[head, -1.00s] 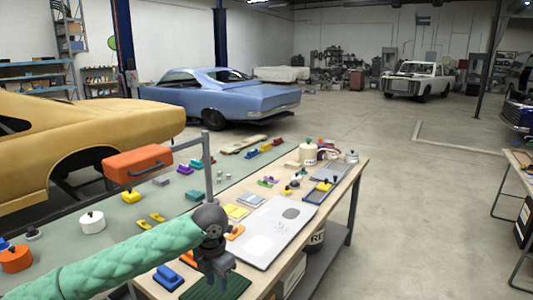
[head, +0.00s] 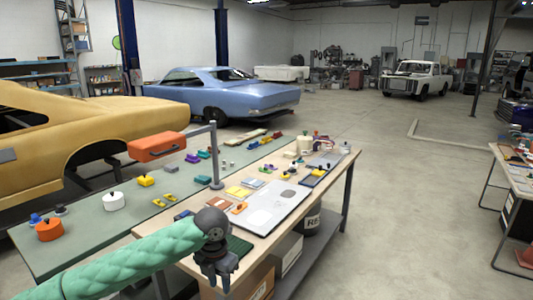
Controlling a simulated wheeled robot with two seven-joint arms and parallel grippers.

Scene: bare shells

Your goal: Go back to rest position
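My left gripper (head: 218,272) hangs at the end of my green padded arm, in the lower middle of the head view. It points down in front of the near edge of the wooden workbench (head: 338,172). Its dark fingers look apart, and I see nothing held between them. A dark green ribbed mat (head: 240,246) lies on the bench just behind it, partly hidden by the gripper. My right gripper is not in view.
The bench holds a pale flat panel (head: 275,207) and several small coloured parts. A grey-green table (head: 90,232) adjoins it on the left, with an orange case (head: 157,146) above it. Another table (head: 515,165) stands at the right. Floor between is clear.

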